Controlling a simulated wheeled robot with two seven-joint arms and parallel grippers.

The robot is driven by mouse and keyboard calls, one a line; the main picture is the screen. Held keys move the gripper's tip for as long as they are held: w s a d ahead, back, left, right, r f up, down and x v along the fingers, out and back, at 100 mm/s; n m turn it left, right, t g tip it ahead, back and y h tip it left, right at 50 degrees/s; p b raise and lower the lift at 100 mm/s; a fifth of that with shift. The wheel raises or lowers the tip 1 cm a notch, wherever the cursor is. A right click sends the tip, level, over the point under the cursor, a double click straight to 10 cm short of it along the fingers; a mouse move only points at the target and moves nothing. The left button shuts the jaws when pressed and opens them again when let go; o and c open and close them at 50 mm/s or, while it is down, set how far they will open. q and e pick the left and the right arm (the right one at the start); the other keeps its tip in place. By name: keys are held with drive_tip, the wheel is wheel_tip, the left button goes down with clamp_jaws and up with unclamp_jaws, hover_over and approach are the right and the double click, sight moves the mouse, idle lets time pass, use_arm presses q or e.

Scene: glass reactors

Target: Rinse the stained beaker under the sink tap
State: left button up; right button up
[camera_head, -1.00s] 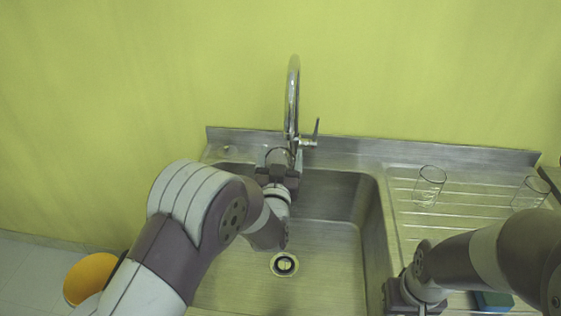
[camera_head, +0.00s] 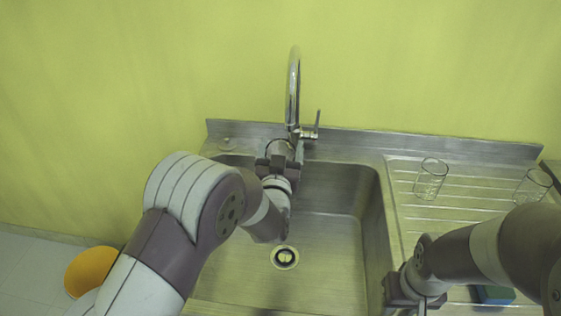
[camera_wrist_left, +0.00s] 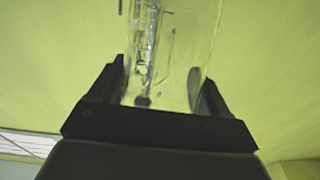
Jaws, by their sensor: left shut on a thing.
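My left gripper (camera_head: 282,154) is over the back of the sink, below and in front of the tap (camera_head: 293,90). It is shut on a clear glass beaker (camera_wrist_left: 180,50), which stands between the two dark fingers in the left wrist view. Dark marks and bright streaks show in the glass; I cannot tell stain from reflection or water. In the head view the beaker is mostly hidden by the gripper. The tap lever (camera_head: 317,122) stands upright at the spout's right. The sink (camera_head: 325,235) has a round drain. My right gripper (camera_head: 408,296) is at the sink's right edge, its fingertips unclear.
Two clear glasses, one nearer (camera_head: 430,179) and one farther right (camera_head: 532,186), stand on the ribbed drainboard (camera_head: 455,210). A blue-green sponge (camera_head: 494,295) lies partly under my right arm. An orange round container (camera_head: 88,272) is on the floor at left.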

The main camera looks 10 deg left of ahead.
use_arm(q)
drive_tip(key=s, duration=0.8)
drive_tip(key=shift+d, duration=0.45)
idle(0.9)
drive_tip(key=s+r+p, duration=0.3)
drive_tip(key=s+r, duration=0.1)
drive_tip(key=s, duration=0.1)
drive_tip(key=shift+d+p, duration=0.2)
drive_tip(key=shift+p, duration=0.1)
